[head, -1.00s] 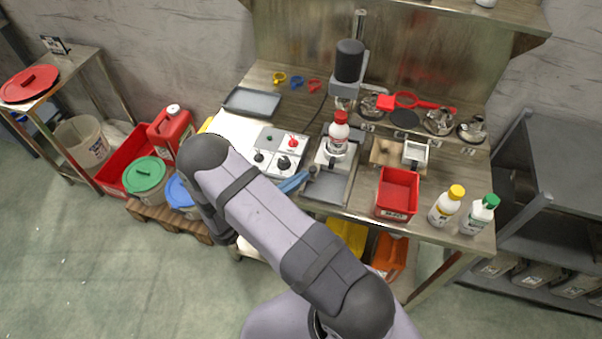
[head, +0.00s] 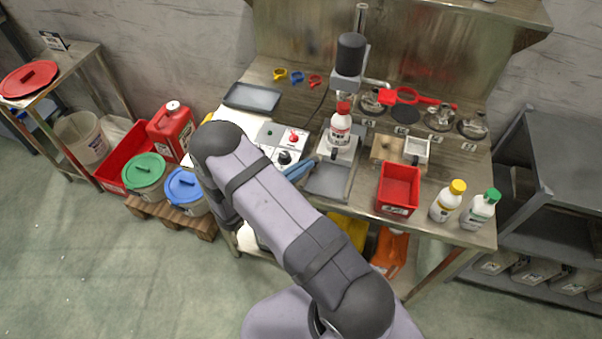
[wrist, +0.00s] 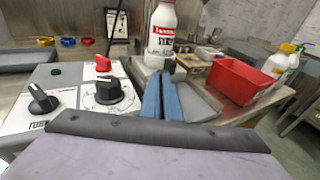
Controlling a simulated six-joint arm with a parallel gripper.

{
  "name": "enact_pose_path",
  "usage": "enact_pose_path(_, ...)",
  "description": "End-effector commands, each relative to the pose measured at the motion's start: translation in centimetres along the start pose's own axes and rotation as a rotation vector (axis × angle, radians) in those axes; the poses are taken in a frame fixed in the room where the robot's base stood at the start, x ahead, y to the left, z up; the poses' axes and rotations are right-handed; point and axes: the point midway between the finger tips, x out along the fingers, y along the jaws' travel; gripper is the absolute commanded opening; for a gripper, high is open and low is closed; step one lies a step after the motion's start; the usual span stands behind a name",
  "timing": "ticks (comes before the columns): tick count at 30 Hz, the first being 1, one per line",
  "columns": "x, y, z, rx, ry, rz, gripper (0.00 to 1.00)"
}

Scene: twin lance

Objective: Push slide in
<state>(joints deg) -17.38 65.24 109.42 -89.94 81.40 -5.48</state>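The slide (head: 346,154) is a pale carriage on the bench, under the press column. A white bottle with a red cap (head: 341,129) stands upright on it. A dark knob (wrist: 168,65) shows at the slide's front in the wrist view. My gripper (head: 312,163) comes in from the front left. Its two blue fingers (wrist: 162,80) lie side by side, shut with nothing seen between them. The fingertips are at or just in front of the knob; contact cannot be told. My arm does not cover the bottle.
A control box with knobs (head: 283,145) stands left of the slide. A grey tray (head: 328,180) lies in front of it. A red bin (head: 398,188) and two bottles (head: 447,203) stand to the right. The press head (head: 350,55) hangs above.

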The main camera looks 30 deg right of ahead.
Motion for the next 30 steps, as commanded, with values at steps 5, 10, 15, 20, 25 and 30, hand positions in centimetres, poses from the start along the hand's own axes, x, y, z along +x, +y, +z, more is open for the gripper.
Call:
enact_pose_path(5,0.1,0.0,0.3,0.003,-0.007,-0.003,0.00)
enact_pose_path(10,-1.1,0.1,0.3,0.003,-0.007,0.001,0.00)
enact_pose_path(15,-3.7,0.1,0.2,0.001,-0.006,0.006,0.00)
enact_pose_path(20,-6.9,0.2,-0.3,0.005,-0.005,0.007,0.00)
enact_pose_path(25,-10.1,0.1,-0.3,0.003,-0.004,0.006,0.00)
enact_pose_path(30,-12.6,0.1,-0.2,0.002,-0.004,0.004,0.00)
